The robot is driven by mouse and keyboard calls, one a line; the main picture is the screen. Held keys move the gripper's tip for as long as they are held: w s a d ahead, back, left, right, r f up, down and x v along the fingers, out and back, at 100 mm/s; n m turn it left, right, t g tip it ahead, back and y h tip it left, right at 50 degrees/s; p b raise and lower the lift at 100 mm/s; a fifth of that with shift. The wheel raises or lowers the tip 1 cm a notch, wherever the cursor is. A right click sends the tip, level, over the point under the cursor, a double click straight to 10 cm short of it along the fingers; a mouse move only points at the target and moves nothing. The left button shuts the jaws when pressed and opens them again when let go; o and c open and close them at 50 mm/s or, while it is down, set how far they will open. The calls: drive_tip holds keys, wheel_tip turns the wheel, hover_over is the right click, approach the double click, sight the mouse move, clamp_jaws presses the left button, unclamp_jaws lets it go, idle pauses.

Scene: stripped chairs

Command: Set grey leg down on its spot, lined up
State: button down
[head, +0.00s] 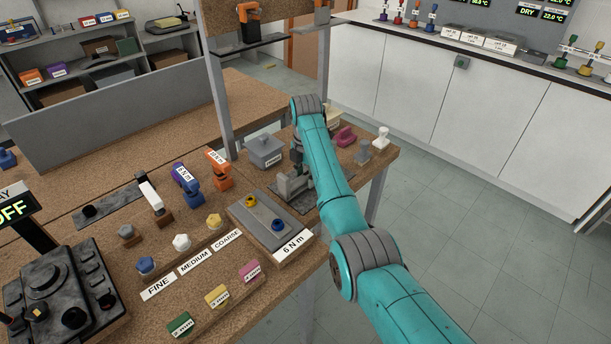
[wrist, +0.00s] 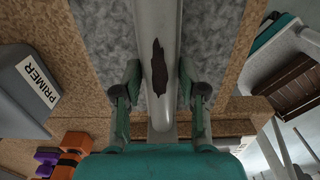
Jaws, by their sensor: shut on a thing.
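The grey leg (wrist: 163,25) runs down the middle of the wrist view, pale with a brown worn patch. My gripper (wrist: 160,85) is shut on it, one finger on each side. Behind the leg is a mottled grey mat (wrist: 104,32) on the brown bench; I cannot tell whether the leg touches it. In the head view my gripper (head: 297,160) is over the bench's right part, near a grey blocky fixture (head: 292,186), and my teal arm hides much of that area. The leg cannot be made out clearly there.
A grey lidded box (head: 264,152) labelled PRIMER (wrist: 38,86) stands close by on the left. Orange (head: 219,170) and purple (head: 186,182) tools stand further left. Pink (head: 345,137) and white (head: 382,139) pieces are to the right. A 6 N m tray (head: 272,222) lies in front.

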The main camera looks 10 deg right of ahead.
drive_tip(key=shift+f, duration=0.35)
drive_tip(key=c, duration=0.6)
unclamp_jaws()
wheel_tip(320, 180, up, 7)
drive_tip(key=shift+r, duration=0.25)
